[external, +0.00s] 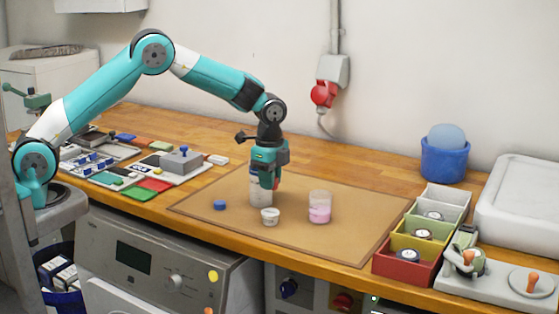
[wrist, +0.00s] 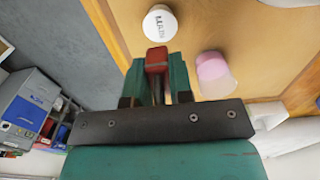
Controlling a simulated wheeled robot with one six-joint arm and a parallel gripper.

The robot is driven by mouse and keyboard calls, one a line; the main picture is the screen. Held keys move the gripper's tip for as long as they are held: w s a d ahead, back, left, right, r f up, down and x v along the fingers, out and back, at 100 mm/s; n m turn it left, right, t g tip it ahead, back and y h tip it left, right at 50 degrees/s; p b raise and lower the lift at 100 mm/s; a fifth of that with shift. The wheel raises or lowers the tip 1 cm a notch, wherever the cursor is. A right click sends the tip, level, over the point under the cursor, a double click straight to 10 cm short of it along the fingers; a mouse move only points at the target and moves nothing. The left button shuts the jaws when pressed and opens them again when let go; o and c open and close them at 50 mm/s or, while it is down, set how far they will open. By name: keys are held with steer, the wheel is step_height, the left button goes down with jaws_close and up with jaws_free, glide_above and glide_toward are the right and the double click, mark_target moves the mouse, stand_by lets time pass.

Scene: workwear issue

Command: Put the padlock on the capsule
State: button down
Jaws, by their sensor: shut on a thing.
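My gripper (wrist: 157,72) is shut on a small red block with metal-coloured legs behind it, which looks like the padlock (wrist: 156,55). In the external view my gripper (external: 268,182) points down over the mat, with a bit of red at its side. A white cylinder (external: 260,196) stands close beside or behind the fingers; I cannot tell whether they touch. I cannot tell for sure which thing is the capsule. A small white tub (external: 270,217) stands in front; a white round top with lettering (wrist: 160,23) shows in the wrist view.
A beaker with pink contents (external: 320,208) stands right of my gripper. A blue cap (external: 220,205) lies on the brown mat (external: 350,245). Coloured bins (external: 406,270) stand at the right, and a board with small parts lies left. The mat's right part is clear.

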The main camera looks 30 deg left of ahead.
mark_target(270, 212)
steer(key=shift+f+p, duration=0.55)
steer(key=shift+f, duration=2.6)
steer(key=shift+f, duration=0.1)
steer(key=c, duration=1)
jaws_free()
